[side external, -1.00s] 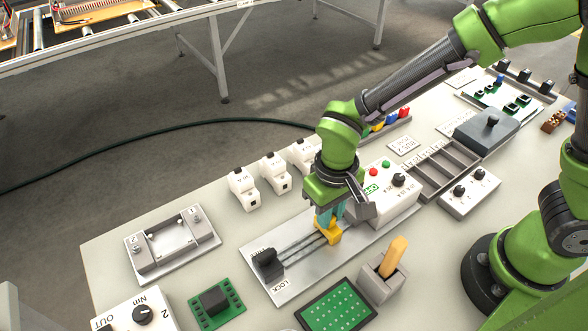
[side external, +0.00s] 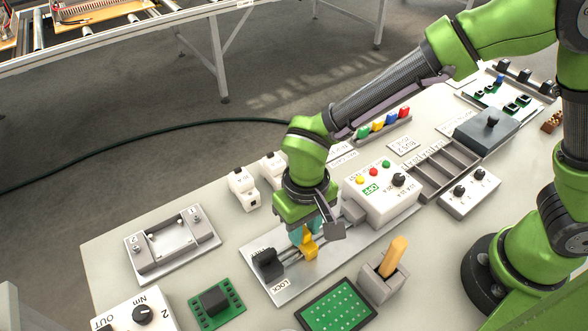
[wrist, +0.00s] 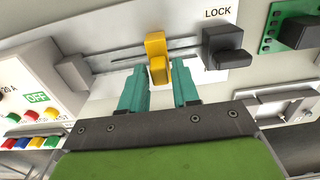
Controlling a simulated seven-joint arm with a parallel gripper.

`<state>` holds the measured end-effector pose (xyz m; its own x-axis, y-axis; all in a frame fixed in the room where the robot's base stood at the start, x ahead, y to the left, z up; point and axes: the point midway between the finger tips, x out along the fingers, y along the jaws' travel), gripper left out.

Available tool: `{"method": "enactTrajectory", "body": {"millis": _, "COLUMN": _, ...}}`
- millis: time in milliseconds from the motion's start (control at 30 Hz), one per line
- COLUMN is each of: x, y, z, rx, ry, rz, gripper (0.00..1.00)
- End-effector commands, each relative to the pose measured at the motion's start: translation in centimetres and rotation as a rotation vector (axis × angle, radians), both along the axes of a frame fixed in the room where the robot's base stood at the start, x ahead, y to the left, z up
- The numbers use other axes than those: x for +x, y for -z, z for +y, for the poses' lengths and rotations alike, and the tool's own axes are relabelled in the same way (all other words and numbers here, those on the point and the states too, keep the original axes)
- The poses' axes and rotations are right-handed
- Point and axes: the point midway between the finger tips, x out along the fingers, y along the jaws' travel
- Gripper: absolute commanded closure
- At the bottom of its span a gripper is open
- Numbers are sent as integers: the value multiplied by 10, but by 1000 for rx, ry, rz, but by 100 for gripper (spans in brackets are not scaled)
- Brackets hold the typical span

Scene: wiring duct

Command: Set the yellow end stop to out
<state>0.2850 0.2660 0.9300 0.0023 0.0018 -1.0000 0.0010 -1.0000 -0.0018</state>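The yellow end stop (side external: 308,246) sits on the slotted rail of a light grey plate (side external: 290,290), close to the black block (side external: 267,263) at the LOCK end. It also shows in the wrist view (wrist: 157,58), with the black block (wrist: 225,50) to its right. My gripper (side external: 303,234) is down at the end stop. The finger contact faces are partly hidden.
A white box (side external: 380,195) with coloured buttons stands at the other end of the rail. White breaker-like blocks (side external: 243,187) stand behind. A lever with an orange handle (side external: 392,256) and a green perforated board (side external: 337,305) lie in front.

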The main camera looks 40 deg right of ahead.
Motion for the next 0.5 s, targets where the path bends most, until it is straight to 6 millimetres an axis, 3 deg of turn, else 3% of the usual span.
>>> {"method": "enactTrajectory", "body": {"millis": 100, "x": 0, "y": 0, "z": 0, "rx": -1, "ry": 0, "rz": 1, "gripper": 55}}
{"method": "enactTrajectory", "body": {"millis": 367, "x": 0, "y": 0, "z": -1, "rx": -1, "ry": 1, "rz": 2, "gripper": 55}}
{"method": "enactTrajectory", "body": {"millis": 500, "x": 0, "y": -12, "z": 0, "rx": 1, "ry": 1, "rz": -1, "gripper": 55}}
